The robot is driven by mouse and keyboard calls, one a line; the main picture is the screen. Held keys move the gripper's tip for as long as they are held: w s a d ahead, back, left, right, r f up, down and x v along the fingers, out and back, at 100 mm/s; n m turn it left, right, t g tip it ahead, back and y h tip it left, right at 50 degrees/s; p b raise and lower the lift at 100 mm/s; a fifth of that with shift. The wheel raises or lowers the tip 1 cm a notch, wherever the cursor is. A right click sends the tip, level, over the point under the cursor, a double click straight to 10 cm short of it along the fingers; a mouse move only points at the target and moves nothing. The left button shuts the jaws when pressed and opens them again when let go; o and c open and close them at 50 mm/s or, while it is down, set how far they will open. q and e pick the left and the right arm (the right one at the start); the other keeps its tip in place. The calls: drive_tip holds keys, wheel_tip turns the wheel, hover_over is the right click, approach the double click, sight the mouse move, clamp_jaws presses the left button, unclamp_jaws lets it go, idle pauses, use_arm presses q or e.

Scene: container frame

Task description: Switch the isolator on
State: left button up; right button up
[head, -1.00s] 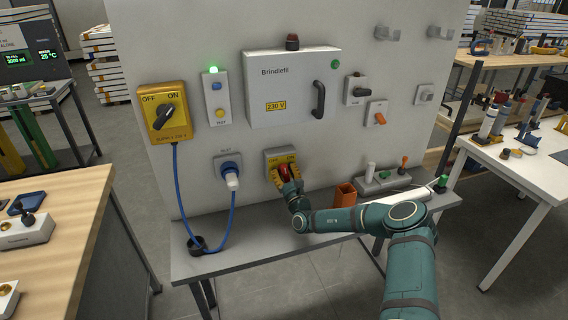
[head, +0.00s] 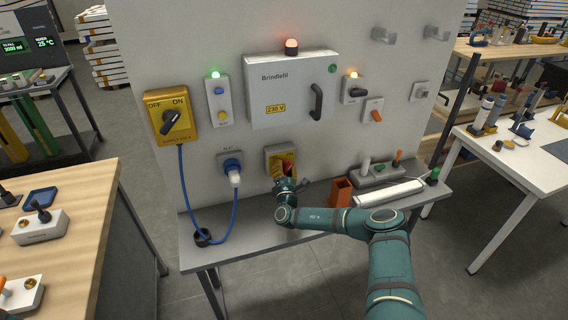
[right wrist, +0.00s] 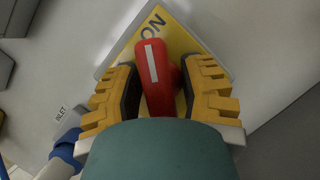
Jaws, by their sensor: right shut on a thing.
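The isolator is a yellow plate (head: 275,151) low on the grey panel, below the Brindlefit box. Its red handle (right wrist: 152,62), with a white stripe, points up toward the word ON in the right wrist view. My right gripper (right wrist: 163,84) is shut on the handle, one yellow finger on each side; in the head view the gripper (head: 287,178) covers the plate's lower part. The OFF mark cannot be read. My left gripper is not in view.
A red lamp (head: 291,46) glows on the Brindlefit box (head: 280,85); an amber lamp (head: 353,73) and a green lamp (head: 215,74) are lit. A blue inlet plug (head: 233,170) sits left of the isolator. An orange bin (head: 340,192) stands right on the shelf.

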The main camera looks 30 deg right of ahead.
drive_tip(key=shift+r+m+h+p, duration=0.15)
drive_tip(key=shift+m+h+p, duration=0.15)
drive_tip(key=shift+m, duration=0.4)
drive_tip(key=o, duration=0.8)
drive_tip(key=v, duration=1.2)
drive_tip(key=shift+a+r, duration=0.15)
